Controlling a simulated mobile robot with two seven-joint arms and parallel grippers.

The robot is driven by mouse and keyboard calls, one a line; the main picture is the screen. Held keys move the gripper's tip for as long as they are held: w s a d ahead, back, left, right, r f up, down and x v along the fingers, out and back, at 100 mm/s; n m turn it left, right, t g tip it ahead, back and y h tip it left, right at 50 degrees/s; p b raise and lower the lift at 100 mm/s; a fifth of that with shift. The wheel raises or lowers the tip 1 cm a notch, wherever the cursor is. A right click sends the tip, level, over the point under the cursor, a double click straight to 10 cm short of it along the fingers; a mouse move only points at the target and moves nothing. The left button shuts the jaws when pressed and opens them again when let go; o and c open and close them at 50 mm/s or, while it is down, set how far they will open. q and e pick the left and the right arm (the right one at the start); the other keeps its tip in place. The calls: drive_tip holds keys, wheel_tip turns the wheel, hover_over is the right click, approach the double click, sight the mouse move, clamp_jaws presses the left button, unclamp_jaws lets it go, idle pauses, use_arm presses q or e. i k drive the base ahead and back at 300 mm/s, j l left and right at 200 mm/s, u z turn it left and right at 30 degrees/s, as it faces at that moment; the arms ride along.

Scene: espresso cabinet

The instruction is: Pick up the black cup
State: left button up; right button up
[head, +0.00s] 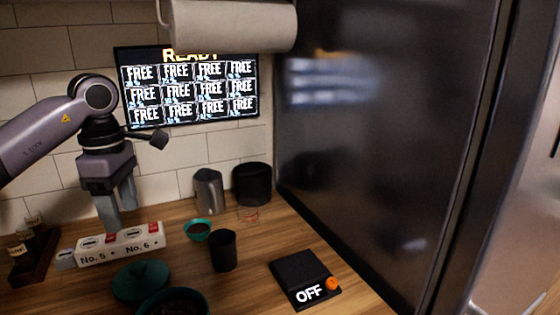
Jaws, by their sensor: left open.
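A small black cup (222,250) stands upright on the wooden counter (240,293), near the middle of the head view. My left gripper (118,210) points down to the left of the cup and is apart from it. It is open, with nothing seen between its fingers. Its fingertips are just above or behind the white block marked No. 5 and No. 6 (118,246); I cannot tell whether they touch it. My right gripper is not in view.
A teal bowl (197,230) is close behind the cup. A silver pitcher (209,191) and a larger black container (252,184) stand by the wall. A teal lid-like item (140,280) and a black scale reading OFF (303,279) are in front. A dark fridge (370,140) bounds the right.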

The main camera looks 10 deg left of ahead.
sight(222, 243)
drive_tip(key=k+l, duration=0.75)
drive_tip(key=l, duration=0.25)
